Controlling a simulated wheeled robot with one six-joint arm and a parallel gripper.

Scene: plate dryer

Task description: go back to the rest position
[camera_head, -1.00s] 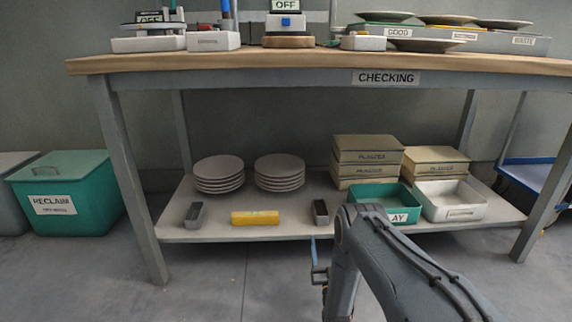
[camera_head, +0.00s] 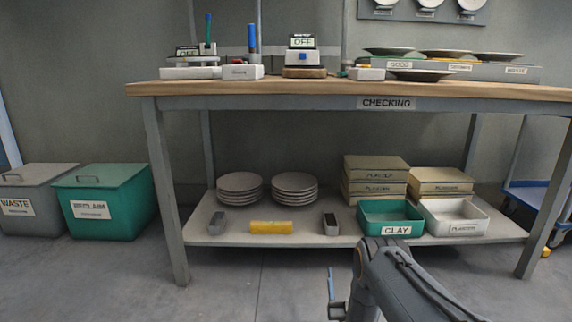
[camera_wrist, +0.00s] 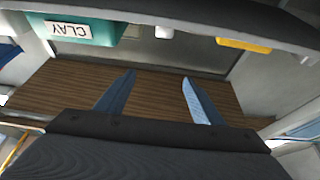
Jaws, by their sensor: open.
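My gripper (camera_wrist: 158,78) is open in the wrist view, with two blue fingers apart and nothing between them. Behind the fingers is a brown striped surface that I cannot identify. My arm comes in at the bottom right of the head view, in front of the bench's lower shelf. A blue finger-like part (camera_head: 331,284) hangs beside it, below the shelf edge. The green CLAY bin (camera_head: 391,218) stands on the shelf just above my arm. It shows upside down in the wrist view (camera_wrist: 85,30), with the yellow block (camera_wrist: 244,44) to its right.
The CHECKING bench (camera_head: 300,88) carries scales and plates. Its lower shelf (camera_head: 290,239) holds plate stacks (camera_head: 240,186), the yellow block (camera_head: 271,227), boxes (camera_head: 376,170) and a white bin (camera_head: 453,217). WASTE (camera_head: 38,205) and RECLAIM (camera_head: 108,205) bins stand left. The front floor is clear.

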